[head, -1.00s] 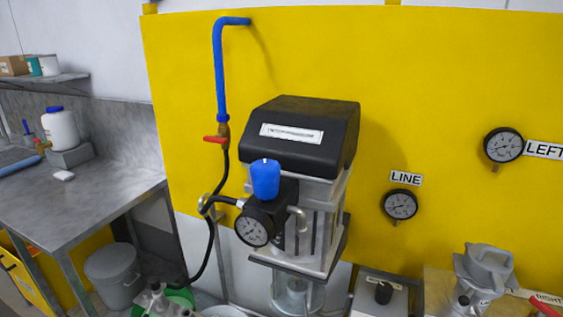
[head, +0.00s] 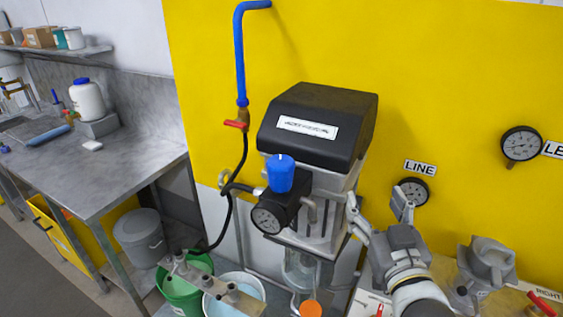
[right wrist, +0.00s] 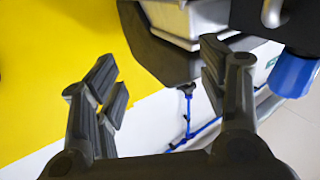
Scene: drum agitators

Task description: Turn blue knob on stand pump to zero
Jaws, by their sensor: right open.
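The blue knob (head: 281,174) is on the upper front of the stand pump (head: 318,130), a black-topped grey unit on the yellow wall. A small white mark shows on top of the knob. A round gauge (head: 267,219) sits just below it. My right gripper (head: 377,204) is open and empty, to the right of the pump and lower than the knob, apart from it. In the right wrist view, the open fingers (right wrist: 160,82) straddle empty space, and the blue knob (right wrist: 294,74) is at the right edge, outside them.
A LINE gauge (head: 413,191) is on the wall behind my right gripper. A blue pipe (head: 241,60) with a red valve handle (head: 235,125) is left of the pump. A green bucket (head: 180,288) stands below. A grey workbench (head: 110,172) is at left.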

